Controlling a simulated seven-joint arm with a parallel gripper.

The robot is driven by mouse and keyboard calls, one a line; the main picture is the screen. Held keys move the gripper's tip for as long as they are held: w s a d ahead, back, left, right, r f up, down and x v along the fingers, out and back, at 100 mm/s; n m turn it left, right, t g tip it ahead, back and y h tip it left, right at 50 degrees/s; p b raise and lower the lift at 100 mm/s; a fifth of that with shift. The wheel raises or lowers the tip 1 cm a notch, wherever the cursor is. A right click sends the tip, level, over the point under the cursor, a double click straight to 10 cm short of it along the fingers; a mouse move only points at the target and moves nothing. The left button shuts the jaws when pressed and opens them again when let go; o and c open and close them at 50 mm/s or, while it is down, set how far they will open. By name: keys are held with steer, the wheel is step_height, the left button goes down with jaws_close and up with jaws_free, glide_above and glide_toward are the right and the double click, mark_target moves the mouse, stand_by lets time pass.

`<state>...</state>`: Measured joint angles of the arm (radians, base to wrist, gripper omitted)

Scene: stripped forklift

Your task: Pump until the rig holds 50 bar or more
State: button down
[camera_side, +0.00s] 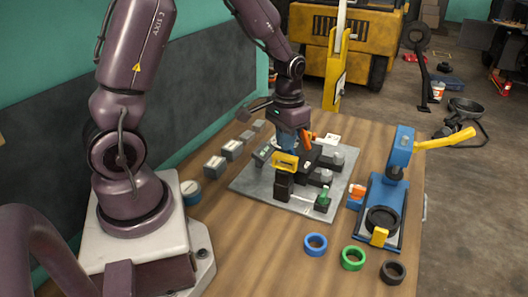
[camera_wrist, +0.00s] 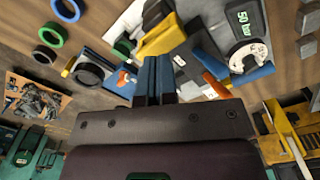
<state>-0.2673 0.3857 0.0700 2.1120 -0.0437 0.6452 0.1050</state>
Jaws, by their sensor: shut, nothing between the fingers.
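My gripper (camera_side: 287,145) is shut and empty, pointing down over the rig. Its blue fingers (camera_wrist: 153,72) are together in the wrist view. The rig's grey base plate (camera_side: 250,183) lies on the bench. A yellow block (camera_side: 285,162) on a dark post stands by the fingertips; it also shows in the wrist view (camera_wrist: 160,36). I cannot tell whether they touch. A dark display (camera_wrist: 239,20) reads "50 bar" in green. Beside it is a round white dial (camera_wrist: 250,54), whose reading is too small to tell. An orange lever (camera_wrist: 217,86) is beside the fingers. A green-topped fitting (camera_side: 322,197) stands at the plate's front.
A blue press (camera_side: 381,205) with a long yellow handle (camera_side: 447,139) stands right of the plate. Blue, green and black rings (camera_side: 315,244) lie at the bench's front. Several grey blocks (camera_side: 215,165) line the left side.

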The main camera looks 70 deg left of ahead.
steer(key=shift+r, duration=0.15)
steer(key=shift+r, duration=2.4)
steer(key=shift+s+d+f, duration=0.1)
steer(key=shift+s+f, duration=0.05)
steer(key=shift+s, duration=0.1)
steer(key=s+d+r+m+t, duration=0.3)
steer(key=s+d+r+t, duration=0.2)
steer(key=s+d+r, duration=0.5)
step_height(320, 180, up, 4)
steer(key=shift+s+d+t, duration=0.3)
steer(key=shift+s+d, duration=0.1)
steer(key=shift+s, duration=0.65)
stand_by(2.2)
